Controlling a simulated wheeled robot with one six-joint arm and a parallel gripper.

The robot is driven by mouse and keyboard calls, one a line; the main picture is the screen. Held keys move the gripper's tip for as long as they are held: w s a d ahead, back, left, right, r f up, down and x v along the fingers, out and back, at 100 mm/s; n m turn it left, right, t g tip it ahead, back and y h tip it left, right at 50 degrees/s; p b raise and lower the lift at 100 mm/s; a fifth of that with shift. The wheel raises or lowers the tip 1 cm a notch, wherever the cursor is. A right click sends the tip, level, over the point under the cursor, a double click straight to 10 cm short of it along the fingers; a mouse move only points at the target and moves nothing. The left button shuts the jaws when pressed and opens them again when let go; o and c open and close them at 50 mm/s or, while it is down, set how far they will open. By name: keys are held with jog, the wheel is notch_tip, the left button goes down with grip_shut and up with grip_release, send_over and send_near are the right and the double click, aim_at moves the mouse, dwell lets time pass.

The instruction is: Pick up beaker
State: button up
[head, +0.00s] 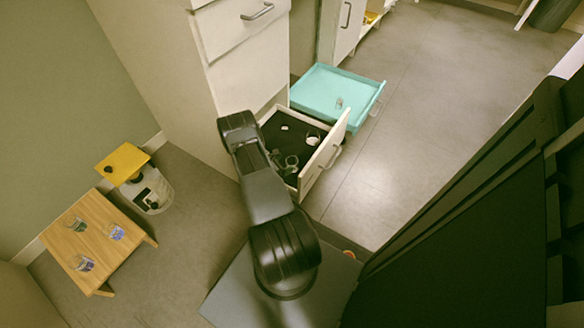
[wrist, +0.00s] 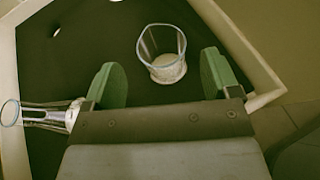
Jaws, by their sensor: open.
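A clear glass beaker (wrist: 162,55) with a whitish bottom stands upright on the black floor of an open drawer in the wrist view. My gripper (wrist: 160,80) has two green fingertips spread wide apart, with nothing between them. The beaker is ahead of the gap, roughly centred, and neither finger clearly touches it. In the head view, clear glassware (head: 291,163) shows in the drawer; I cannot tell which piece is this beaker. The gripper's fingers are not clearly visible in the head view.
A clear flask (wrist: 42,116) lies on its side left of the gripper. The drawer's pale wall (wrist: 240,50) borders the right. A turquoise drawer (head: 335,85) stands open behind.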

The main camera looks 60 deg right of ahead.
aim_at(296, 161)
jog(key=b+x, duration=0.2)
jog(key=x, duration=0.1)
jog(key=shift+s+f, duration=0.15)
jog(key=shift+f, duration=0.25)
jog(key=shift+x, duration=0.9)
jog(key=shift+r, duration=0.2)
jog(key=shift+c, duration=0.3)
jog(key=c, duration=0.9)
jog(key=shift+c, duration=0.2)
